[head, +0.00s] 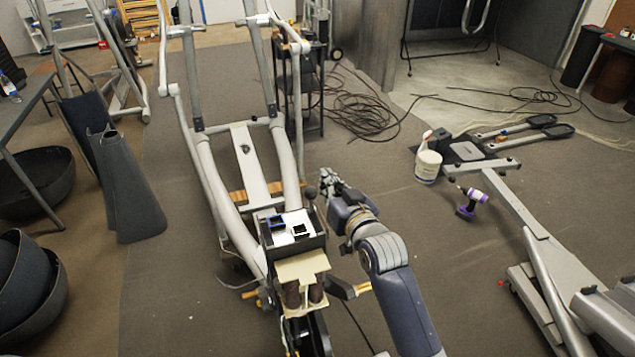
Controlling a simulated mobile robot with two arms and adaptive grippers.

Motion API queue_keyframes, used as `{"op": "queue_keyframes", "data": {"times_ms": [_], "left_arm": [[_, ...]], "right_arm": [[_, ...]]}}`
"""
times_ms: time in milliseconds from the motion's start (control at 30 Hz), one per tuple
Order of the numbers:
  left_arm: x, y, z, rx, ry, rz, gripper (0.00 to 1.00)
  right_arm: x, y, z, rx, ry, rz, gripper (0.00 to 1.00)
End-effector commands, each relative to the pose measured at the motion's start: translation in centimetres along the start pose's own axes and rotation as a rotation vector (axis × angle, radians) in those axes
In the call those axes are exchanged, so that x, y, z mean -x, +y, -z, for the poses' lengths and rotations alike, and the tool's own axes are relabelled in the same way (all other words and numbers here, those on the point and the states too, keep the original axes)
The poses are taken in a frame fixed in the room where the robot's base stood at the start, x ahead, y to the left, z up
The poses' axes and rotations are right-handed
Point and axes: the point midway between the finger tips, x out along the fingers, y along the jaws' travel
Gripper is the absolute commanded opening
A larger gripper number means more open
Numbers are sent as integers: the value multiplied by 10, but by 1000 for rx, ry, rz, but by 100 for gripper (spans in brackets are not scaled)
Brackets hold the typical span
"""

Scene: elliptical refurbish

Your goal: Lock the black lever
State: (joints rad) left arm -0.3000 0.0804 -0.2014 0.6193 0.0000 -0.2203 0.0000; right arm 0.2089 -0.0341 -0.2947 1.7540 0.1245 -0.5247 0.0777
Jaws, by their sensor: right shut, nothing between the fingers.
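A black lever with a round knob (311,193) stands up at the far right side of a black box (318,240) on the elliptical frame. My right gripper (326,178) is at the end of the arm that comes up from the bottom. It is shut and empty, just right of and slightly beyond the knob. I cannot tell whether they touch. The lower part of the lever is hard to make out. My left gripper is not in view.
The elliptical's grey rails (208,190) run away from me. A cordless drill (470,203) and a white tub (428,166) are on the floor to the right, near another machine frame (540,245). Loose black cables (365,112) lie behind. Carpet between is clear.

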Motion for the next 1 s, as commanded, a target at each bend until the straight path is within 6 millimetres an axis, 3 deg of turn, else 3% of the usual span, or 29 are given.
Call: {"op": "queue_keyframes", "data": {"times_ms": [267,500,1000], "left_arm": [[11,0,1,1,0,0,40],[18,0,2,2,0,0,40],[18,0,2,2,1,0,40]], "right_arm": [[-44,-1,2,-1,-1,0,0],[-50,0,-32,-1,-3,0,0],[-52,0,-41,-1,-1,0,0]]}}
